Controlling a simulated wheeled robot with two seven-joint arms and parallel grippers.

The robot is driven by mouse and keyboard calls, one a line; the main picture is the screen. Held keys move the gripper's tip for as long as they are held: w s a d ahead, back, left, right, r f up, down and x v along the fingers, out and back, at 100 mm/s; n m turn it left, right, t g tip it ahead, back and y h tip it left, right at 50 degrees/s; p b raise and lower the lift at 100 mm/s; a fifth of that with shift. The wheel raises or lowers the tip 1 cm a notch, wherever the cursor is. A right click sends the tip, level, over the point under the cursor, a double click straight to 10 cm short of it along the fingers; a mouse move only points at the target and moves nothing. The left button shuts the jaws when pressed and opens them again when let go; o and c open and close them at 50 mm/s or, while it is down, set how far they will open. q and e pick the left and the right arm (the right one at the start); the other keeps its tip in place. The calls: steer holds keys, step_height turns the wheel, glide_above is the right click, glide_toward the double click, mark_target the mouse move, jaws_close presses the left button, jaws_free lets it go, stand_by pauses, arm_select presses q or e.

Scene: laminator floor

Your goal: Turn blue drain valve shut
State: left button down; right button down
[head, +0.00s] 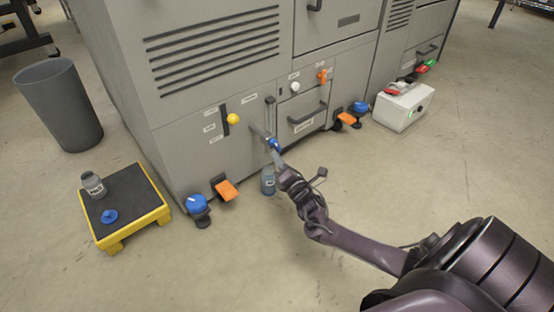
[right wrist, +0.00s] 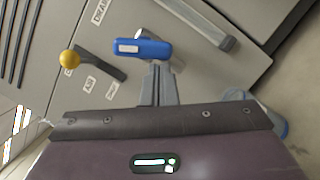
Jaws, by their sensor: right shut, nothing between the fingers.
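The blue drain valve handle (head: 274,143) sits low on the front of the grey laminator cabinet. In the right wrist view the handle (right wrist: 145,49) is a short blue bar with a pale label, lying roughly across the picture. My right gripper (head: 277,154) is shut and empty. Its closed fingertips (right wrist: 158,68) are right at the handle's lower edge in the wrist view; I cannot tell whether they touch it. The fingers and wrist hide part of the valve in the head view. My left gripper is not in view.
Orange pedals (head: 226,190) jut out low. A yellow-edged step (head: 154,217) holds a jar and blue cap.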

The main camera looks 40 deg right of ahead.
mark_target(281, 150)
steer(key=shift+w+d+n+t+y, duration=0.1)
steer(key=shift+d+n+t+y, duration=0.3)
steer(key=shift+n, duration=1.25)
steer(key=shift+s+d+n+t+y, duration=0.1)
steer(key=shift+d+n+y, duration=0.45)
steer(key=shift+n, duration=1.15)
steer(key=shift+w+d+n+t+y, duration=0.2)
steer(key=shift+n+y, duration=0.45)
steer(key=shift+n, duration=1)
steer(key=shift+d+r+n+y, duration=0.1)
steer(key=shift+d+n+y, duration=0.15)
steer(key=shift+n, duration=0.55)
steer(key=shift+d+n+y, duration=0.15)
steer(key=shift+n+y, duration=0.1)
steer(key=shift+n, duration=0.55)
steer(key=shift+s+b, duration=0.1)
steer(key=shift+b, duration=0.2)
